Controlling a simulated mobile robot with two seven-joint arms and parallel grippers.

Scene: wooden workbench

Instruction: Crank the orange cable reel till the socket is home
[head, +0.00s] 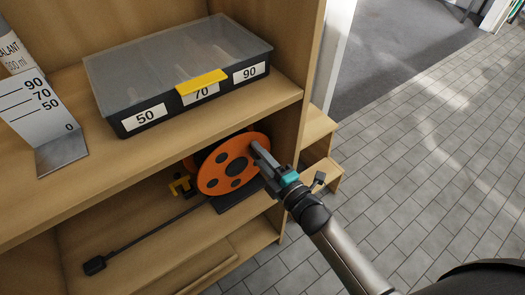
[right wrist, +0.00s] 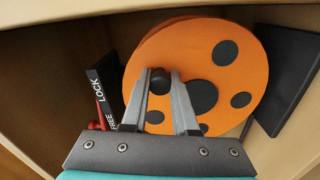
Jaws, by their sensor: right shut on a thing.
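The orange cable reel (head: 232,165) stands on the lower shelf of the bench, on a dark base. It also shows in the right wrist view (right wrist: 232,95), a disc with several dark round spots. My right gripper (head: 258,150) is at the reel's upper right, shut on the dark crank knob (right wrist: 160,80). A black cable (head: 165,232) runs from the reel along the shelf to the dark socket (head: 95,265) at the lower left, well away from the reel. A sign reading LOCK and FREE (right wrist: 104,95) stands left of the reel, with a red lever (right wrist: 97,125) near FREE. My left gripper is not in view.
A clear-lidded box (head: 180,60) marked 50, 70 and 90, with a yellow latch, sits on the shelf above the reel. A scale plate (head: 50,125) and a sealant container (head: 14,48) stand left of it. Open tiled floor lies to the right.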

